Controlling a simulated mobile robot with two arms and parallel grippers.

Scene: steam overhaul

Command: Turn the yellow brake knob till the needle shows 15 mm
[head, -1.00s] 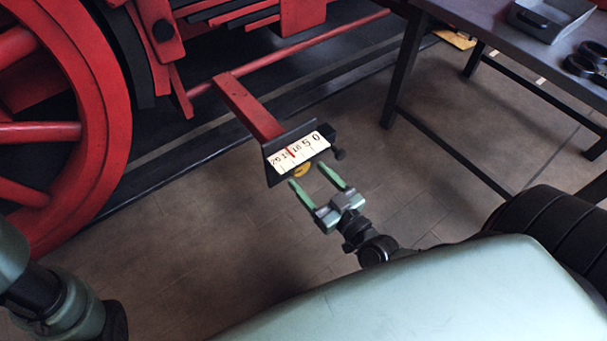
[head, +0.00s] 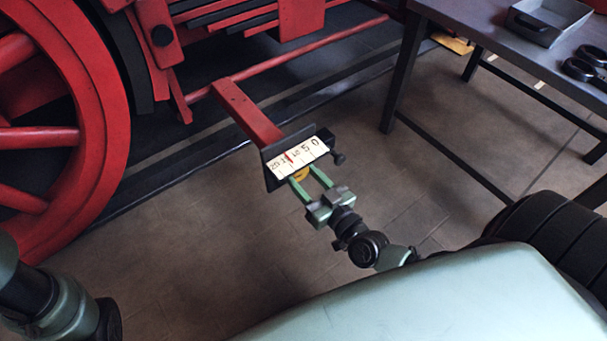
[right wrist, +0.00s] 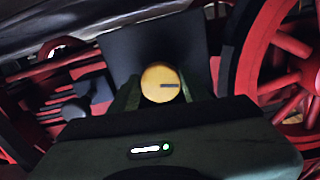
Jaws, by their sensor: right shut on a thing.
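The yellow brake knob (head: 300,174) sits under the white scale (head: 311,150) on a dark plate. In the right wrist view the knob (right wrist: 160,83) is round, with a dark line pointing right. My right gripper (head: 304,176) is shut on the knob, one green finger on each side. The red needle (head: 289,157) stands between the 15 and the 10, closer to the 15; the exact value is too small to read. My left gripper is outside the view.
A large red wheel (head: 115,125) stands at left. A dark table (head: 480,45) with a tray (head: 548,20) is at upper right. The floor between is clear.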

